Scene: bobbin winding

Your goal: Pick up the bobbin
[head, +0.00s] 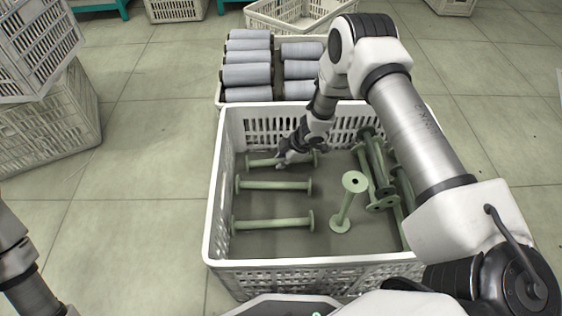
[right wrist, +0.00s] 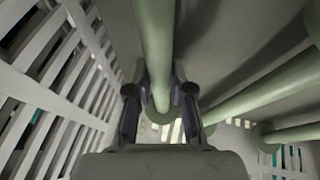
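Several pale green bobbins with round end flanges lie in a white crate (head: 236,258). My right gripper (head: 287,158) reaches down to the farthest bobbin (head: 262,163) on the crate's left side. In the right wrist view, that bobbin's shaft (right wrist: 155,35) runs between the two fingers of my right gripper (right wrist: 161,92). The finger pads sit close against the shaft on both sides, with no clear gap. The bobbin still lies low in the crate. The gripper hides part of its shaft in the head view. My left gripper is out of view; only part of the left arm shows.
Two more bobbins (head: 273,185) (head: 272,223) lie parallel nearer the front. One bobbin (head: 347,203) stands tilted, and several are piled at the right. Behind is a crate of grey wound bobbins (head: 247,74). Stacked crates (head: 45,125) stand at the left.

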